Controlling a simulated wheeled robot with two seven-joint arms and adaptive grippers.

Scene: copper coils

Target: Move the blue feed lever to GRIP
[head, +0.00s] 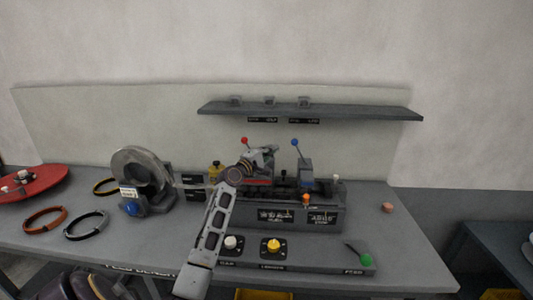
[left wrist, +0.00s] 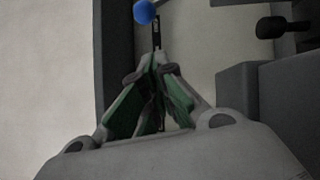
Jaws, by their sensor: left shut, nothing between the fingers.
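The blue feed lever has a blue ball knob (head: 295,142) on a thin stem, rising from a grey block on the bench machine (head: 335,216). It leans slightly to the left in the head view. In the left wrist view the blue knob (left wrist: 144,11) shows at the top edge, just beyond the fingertips. My left gripper (head: 268,152) is shut and empty, to the left of the lever and apart from the knob in the head view. Its closed fingers (left wrist: 157,62) fill the middle of the wrist view. I cannot read a GRIP mark. My right gripper is not in view.
A red-knobbed lever (head: 244,140) stands left of my gripper. A shelf (head: 310,110) runs above the machine. White (head: 231,242), yellow (head: 273,245) and green (head: 365,260) controls sit in front. A round grey device (head: 142,175) and coil rings lie left. The bench's right end is mostly clear.

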